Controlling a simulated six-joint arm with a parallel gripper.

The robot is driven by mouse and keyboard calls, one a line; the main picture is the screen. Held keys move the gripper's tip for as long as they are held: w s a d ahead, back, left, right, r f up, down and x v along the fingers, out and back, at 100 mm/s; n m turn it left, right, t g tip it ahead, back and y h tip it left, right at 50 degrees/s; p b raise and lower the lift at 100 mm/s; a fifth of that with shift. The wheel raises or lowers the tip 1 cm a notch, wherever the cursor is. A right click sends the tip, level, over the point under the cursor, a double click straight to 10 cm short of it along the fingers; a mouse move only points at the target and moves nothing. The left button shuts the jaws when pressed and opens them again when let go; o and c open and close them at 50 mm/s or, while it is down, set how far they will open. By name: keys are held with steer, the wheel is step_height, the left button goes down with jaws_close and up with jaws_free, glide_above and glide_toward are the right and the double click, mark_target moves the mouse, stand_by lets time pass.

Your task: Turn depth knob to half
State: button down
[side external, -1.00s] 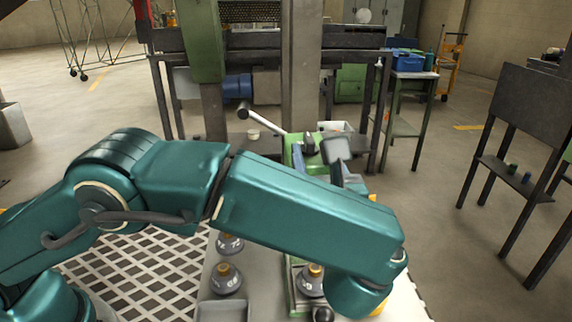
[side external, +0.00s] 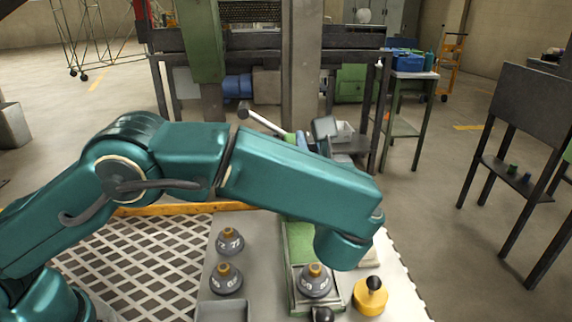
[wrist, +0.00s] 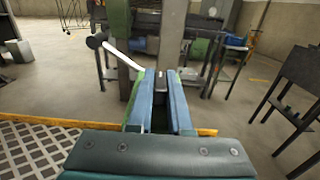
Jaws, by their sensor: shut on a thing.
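My gripper (wrist: 160,82) has two blue fingers pointing away from the camera in the wrist view. They are close together, with a small dark piece between their tips. Its place matches that of the black knob on the green machine, now hidden from the side. In the side external view one blue finger (side external: 302,141) shows above my forearm, beside a sliver of the green machine (side external: 291,137). The machine's lower green bed (side external: 300,240) shows under the arm. How far the depth knob is turned cannot be seen.
A lever with a black ball (side external: 243,109) sticks out left of the gripper. Grey weights (side external: 227,280) stand on the bench, and a yellow piece with a black ball (side external: 371,296) stands at its right. A perforated plate (side external: 150,260) lies left. A post (side external: 300,70) rises behind.

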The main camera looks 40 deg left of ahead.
steer(key=shift+m+t+h, duration=0.4)
steer(key=shift+h, duration=0.1)
steer(key=m+t+h, duration=0.1)
steer(key=m+h, duration=0.1)
steer(key=h, duration=0.1)
steer(key=m+t+h, duration=0.2)
steer(key=h, duration=0.1)
steer(key=shift+s+m+t+h, duration=0.1)
steer(key=shift+m+t+h, duration=0.2)
steer(key=shift+m, duration=0.1)
steer(key=m+h, duration=0.3)
steer(key=h, duration=0.1)
steer(key=shift+t+h, duration=0.3)
steer(key=shift+t, duration=0.1)
steer(key=shift+m+h, duration=0.8)
steer(key=shift+h, duration=0.8)
steer(key=c, duration=0.8)
jaws_free()
steer(key=shift+c, duration=0.2)
steer(key=shift+s+a, duration=0.15)
steer(key=shift+s, duration=1.1)
steer(key=shift+s+a, duration=0.15)
steer(key=shift+s, duration=1.05)
